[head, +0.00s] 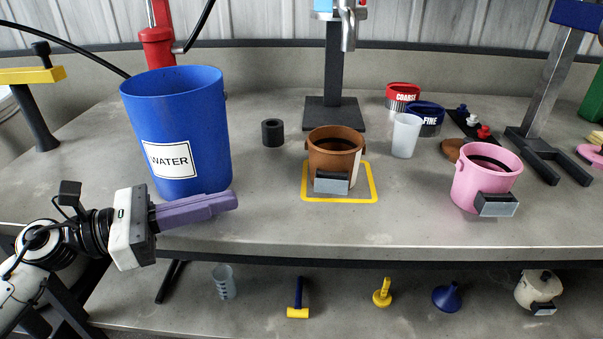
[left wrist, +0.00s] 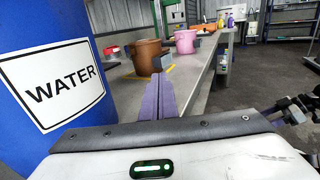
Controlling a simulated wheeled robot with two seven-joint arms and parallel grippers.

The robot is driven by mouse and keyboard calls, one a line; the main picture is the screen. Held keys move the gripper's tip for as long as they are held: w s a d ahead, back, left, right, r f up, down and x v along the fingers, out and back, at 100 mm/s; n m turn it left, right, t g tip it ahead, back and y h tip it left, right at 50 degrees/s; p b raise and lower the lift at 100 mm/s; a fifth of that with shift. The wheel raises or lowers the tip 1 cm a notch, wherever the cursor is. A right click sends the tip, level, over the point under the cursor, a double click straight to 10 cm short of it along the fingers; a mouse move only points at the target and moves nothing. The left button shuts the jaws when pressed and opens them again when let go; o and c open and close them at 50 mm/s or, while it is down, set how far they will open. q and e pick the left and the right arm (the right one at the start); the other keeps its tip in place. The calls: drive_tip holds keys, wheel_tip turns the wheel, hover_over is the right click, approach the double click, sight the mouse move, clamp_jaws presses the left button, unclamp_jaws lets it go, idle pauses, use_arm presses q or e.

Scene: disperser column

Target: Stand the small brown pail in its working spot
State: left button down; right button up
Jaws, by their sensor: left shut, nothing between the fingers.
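The small brown pail (head: 332,158) stands upright on the bench, inside a yellow square outline (head: 372,184) marked on the top. It has a grey block-like handle on its front. It also shows in the left wrist view (left wrist: 146,58), beyond my fingers. My left gripper (head: 236,201) has purple fingers, shut and empty, in front of the blue water bucket and left of the pail, apart from it. The fingers also show in the left wrist view (left wrist: 157,88). My right gripper is in neither view.
A large blue WATER bucket (head: 178,120) stands close behind my left gripper. A pink pail (head: 484,178) is at the right. A black ring (head: 272,133), a white cup (head: 405,136) and a dark stand (head: 334,112) are near the pail. A lower shelf (head: 345,300) holds small tools.

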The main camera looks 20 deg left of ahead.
use_arm(q)
drive_tip(key=p, duration=0.2)
approach(334, 164)
drive_tip(key=shift+w+d+f, duration=0.15)
drive_tip(key=shift+d+f, duration=0.55)
drive_tip(key=shift+d, duration=0.05)
drive_tip(key=shift+w+d, duration=0.3)
drive_tip(key=shift+d, duration=0.05)
drive_tip(key=shift+f, duration=0.1)
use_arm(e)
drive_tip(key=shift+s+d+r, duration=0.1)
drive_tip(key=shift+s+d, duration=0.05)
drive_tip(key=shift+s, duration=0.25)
use_arm(q)
drive_tip(key=shift+w+d+p, duration=0.3)
drive_tip(key=shift+w+d, duration=0.3)
drive_tip(key=shift+d, duration=0.05)
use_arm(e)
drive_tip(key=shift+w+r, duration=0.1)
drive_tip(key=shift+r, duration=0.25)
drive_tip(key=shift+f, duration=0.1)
